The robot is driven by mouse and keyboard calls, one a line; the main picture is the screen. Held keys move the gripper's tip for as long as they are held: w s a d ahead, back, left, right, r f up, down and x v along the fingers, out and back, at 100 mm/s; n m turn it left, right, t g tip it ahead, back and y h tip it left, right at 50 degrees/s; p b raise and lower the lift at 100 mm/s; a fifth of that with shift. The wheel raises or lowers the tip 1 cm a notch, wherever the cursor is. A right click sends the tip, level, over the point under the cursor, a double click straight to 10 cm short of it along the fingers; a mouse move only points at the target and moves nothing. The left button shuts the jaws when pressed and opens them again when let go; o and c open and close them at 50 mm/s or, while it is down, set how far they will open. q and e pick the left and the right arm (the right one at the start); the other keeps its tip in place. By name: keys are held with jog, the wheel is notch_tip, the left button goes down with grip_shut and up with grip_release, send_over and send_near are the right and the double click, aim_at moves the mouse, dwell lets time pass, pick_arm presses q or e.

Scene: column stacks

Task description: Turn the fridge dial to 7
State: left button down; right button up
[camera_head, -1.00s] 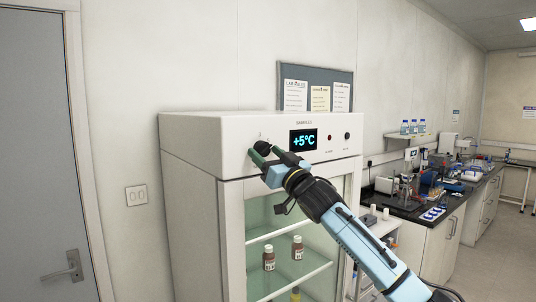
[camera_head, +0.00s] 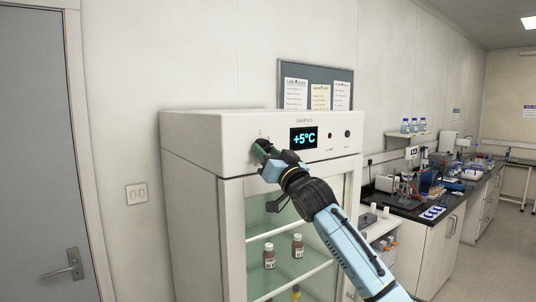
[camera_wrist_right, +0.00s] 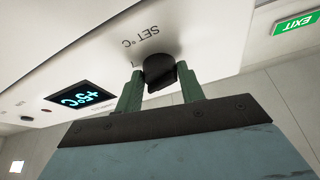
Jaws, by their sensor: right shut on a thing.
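The fridge (camera_head: 190,146) stands against the wall with a pale top panel and a glass door. Its display (camera_head: 303,138) reads +5°C and also shows in the right wrist view (camera_wrist_right: 82,97). The fingers largely hide the dial in the head view. My left gripper is not in view.
Brown bottles (camera_head: 297,245) stand on shelves behind the glass. A small red light (camera_head: 330,136) and a black knob (camera_head: 347,134) are right of the display. A lab bench (camera_head: 430,205) with equipment stands at the right. A grey door (camera_head: 40,160) is at the left.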

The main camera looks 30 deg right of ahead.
jog(key=shift+a+r+m+g+h+p, duration=0.15)
jog(key=shift+m+g+h+p, duration=0.5)
jog(key=shift+m, duration=1.45)
jog(key=shift+a+r+m+g+h+p, duration=0.15)
jog(key=shift+m+g+h, duration=0.15)
jog(key=shift+m+h, duration=1.3)
jog(key=shift+a+m+g+h+p, duration=0.1)
jog(key=shift+m+g+h+p, duration=0.3)
jog(key=shift+m, duration=2.2)
jog(key=o, duration=1)
jog(key=shift+c, duration=0.2)
jog(key=b+v, duration=0.4)
jog(key=v, duration=0.9)
jog(key=shift+s, duration=0.2)
